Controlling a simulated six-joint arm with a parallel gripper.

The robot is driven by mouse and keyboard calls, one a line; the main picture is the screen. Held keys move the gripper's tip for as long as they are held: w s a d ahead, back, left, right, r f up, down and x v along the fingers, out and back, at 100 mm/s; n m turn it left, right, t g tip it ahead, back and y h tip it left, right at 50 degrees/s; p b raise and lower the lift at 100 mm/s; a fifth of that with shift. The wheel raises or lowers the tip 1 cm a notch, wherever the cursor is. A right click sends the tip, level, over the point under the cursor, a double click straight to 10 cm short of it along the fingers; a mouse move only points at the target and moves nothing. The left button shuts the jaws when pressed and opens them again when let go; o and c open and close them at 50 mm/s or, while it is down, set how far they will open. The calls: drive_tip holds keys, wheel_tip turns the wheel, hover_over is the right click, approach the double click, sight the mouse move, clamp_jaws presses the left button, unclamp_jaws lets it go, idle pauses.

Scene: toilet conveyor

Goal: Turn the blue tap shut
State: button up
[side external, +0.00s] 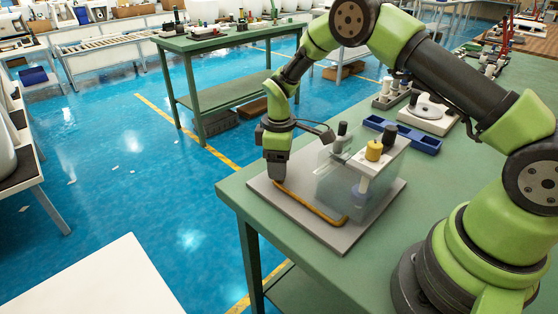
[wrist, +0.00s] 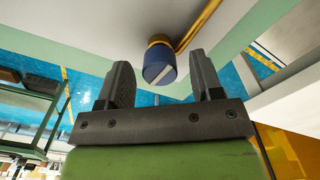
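The blue tap (wrist: 160,66) is a round blue knob with a white stripe across its face, on the end of a brass pipe (wrist: 197,25). In the wrist view it sits between and slightly beyond my fingertips, with a gap on each side. The stripe runs diagonally. My gripper (wrist: 159,60) is open. In the side view my gripper (side external: 275,172) points down at the left corner of the grey board (side external: 333,236), over the left end of the brass pipe (side external: 310,204). The tap is hidden there behind the gripper.
A clear tank (side external: 340,185) with a yellow knob (side external: 374,150) and a dark knob stands on the board, right of my gripper. A blue tray (side external: 403,135) and a white fixture (side external: 428,114) lie behind. The green table's (side external: 240,194) edge is close at left.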

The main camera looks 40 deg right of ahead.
drive_tip(key=shift+r, duration=0.1)
wheel_tip(320, 180, up, 10)
idle(0.5)
wheel_tip(320, 180, down, 10)
drive_tip(key=n, duration=0.6)
drive_tip(key=shift+a, duration=0.1)
drive_tip(key=shift+c, duration=0.3)
drive_tip(key=c, duration=0.9)
drive_tip(key=shift+o, duration=0.2)
